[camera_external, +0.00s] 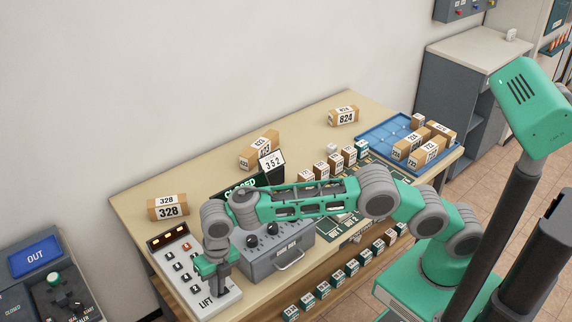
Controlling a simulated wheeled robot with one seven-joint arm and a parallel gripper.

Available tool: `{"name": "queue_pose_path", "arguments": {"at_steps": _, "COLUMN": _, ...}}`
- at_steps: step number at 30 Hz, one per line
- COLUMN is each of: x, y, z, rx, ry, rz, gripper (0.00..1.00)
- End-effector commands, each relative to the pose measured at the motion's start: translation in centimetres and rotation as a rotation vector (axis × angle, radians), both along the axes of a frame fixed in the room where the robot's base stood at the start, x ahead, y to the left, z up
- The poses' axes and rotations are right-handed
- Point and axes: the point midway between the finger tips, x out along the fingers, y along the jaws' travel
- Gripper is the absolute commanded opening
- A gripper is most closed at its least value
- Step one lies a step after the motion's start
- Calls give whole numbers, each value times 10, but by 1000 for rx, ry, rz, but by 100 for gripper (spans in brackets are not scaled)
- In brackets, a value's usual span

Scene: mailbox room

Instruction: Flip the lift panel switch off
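The lift panel (197,292) is a pale sloped box marked LIFT at the table's front left. It has a dark strip with orange lights at its far end and several small buttons, one of them red. My gripper (223,291) points down over the near right part of the panel, close to its surface. Its fingers are small and dark here, so I cannot tell whether they are open or shut, or whether they touch the panel. The switch is not clearly visible; my gripper covers that part of the panel.
A grey box (272,265) with dark knobs and a handle stands right of the panel, under my arm. A parcel marked 328 (168,208) lies behind the panel. A blue tray (374,137) with parcels is at the far right. A dark OUT console (50,285) stands left.

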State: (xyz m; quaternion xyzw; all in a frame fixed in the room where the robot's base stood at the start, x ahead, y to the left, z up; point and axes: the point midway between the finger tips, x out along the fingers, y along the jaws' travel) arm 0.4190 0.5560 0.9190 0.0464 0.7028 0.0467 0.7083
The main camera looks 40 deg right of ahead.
Motion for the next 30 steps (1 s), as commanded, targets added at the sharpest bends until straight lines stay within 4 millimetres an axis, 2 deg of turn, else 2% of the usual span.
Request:
{"name": "queue_pose_path", "arguments": {"at_steps": 1, "x": -2, "y": 0, "z": -12, "rx": -8, "ry": 7, "rz": 2, "gripper": 0}}
{"name": "queue_pose_path", "arguments": {"at_steps": 16, "x": -3, "y": -10, "z": -19, "rx": -18, "ry": 15, "rz": 0, "gripper": 0}}
{"name": "queue_pose_path", "arguments": {"at_steps": 30, "x": -1, "y": -22, "z": -15, "rx": -26, "ry": 19, "rz": -6, "gripper": 0}}
